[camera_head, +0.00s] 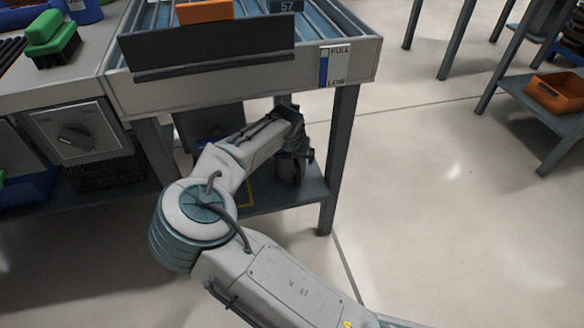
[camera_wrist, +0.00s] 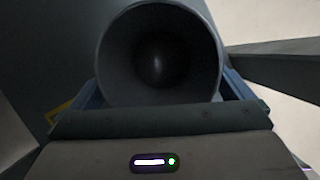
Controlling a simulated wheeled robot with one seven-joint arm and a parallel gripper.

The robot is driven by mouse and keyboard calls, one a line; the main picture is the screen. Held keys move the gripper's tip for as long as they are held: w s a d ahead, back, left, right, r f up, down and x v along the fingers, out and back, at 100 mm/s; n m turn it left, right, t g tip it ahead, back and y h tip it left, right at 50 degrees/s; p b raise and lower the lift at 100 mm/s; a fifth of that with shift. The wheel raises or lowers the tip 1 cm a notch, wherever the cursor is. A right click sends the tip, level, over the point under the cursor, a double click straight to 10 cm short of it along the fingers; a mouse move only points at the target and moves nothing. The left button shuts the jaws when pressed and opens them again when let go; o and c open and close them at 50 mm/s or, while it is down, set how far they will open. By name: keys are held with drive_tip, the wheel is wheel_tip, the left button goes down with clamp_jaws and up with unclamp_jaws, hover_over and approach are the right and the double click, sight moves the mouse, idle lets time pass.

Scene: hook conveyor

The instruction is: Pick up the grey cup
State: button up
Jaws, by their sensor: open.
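The grey cup (camera_wrist: 160,55) fills the upper middle of the wrist view. Its round mouth faces the camera and its inside is dark. In the head view I cannot pick the cup out from the dark shapes around my gripper. My gripper (camera_head: 290,165) is under the conveyor table, just above the lower shelf, at the end of my bent arm. It is open. The cup is straight ahead of it and close. The fingertips are not clear in either view, so I cannot tell whether they touch the cup.
The conveyor table (camera_head: 240,90) stands over my gripper, with a front leg (camera_head: 340,160) to its right. The lower shelf (camera_head: 290,200) lies below. A blue edge (camera_wrist: 245,95) shows beside the cup. An orange bin (camera_head: 557,92) sits far right. The floor between is clear.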

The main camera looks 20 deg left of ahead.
drive_tip(key=shift+x, duration=0.8)
drive_tip(key=shift+c, duration=0.3)
drive_tip(key=c, duration=1)
drive_tip(key=shift+r, duration=0.1)
drive_tip(key=shift+r, duration=0.1)
